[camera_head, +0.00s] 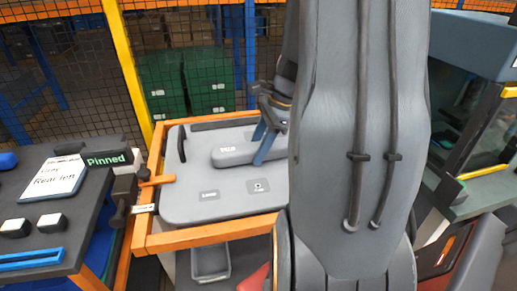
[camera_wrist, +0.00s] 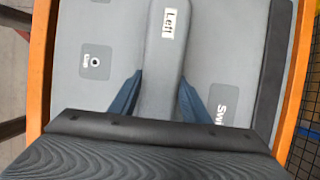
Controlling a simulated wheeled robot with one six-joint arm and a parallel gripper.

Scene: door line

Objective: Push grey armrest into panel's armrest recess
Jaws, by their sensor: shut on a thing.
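The grey armrest (camera_head: 230,155) is a long rounded bar over the middle of the grey door panel (camera_head: 190,211). In the wrist view the armrest (camera_wrist: 165,65) bears a white "Left" label and runs away from me over the panel (camera_wrist: 122,20). My gripper (camera_head: 262,150) is shut on the armrest near one end. In the wrist view the blue fingers of my gripper (camera_wrist: 160,97) lie along both its sides. The armrest hides the recess beneath it. I cannot tell whether it is seated or held just above the panel.
An orange frame (camera_head: 205,235) surrounds the panel. A dark side table (camera_head: 85,225) with a "Real left" card (camera_head: 55,178) and a "Pinned" sign (camera_head: 108,159) stands left. Mesh fencing stands behind.

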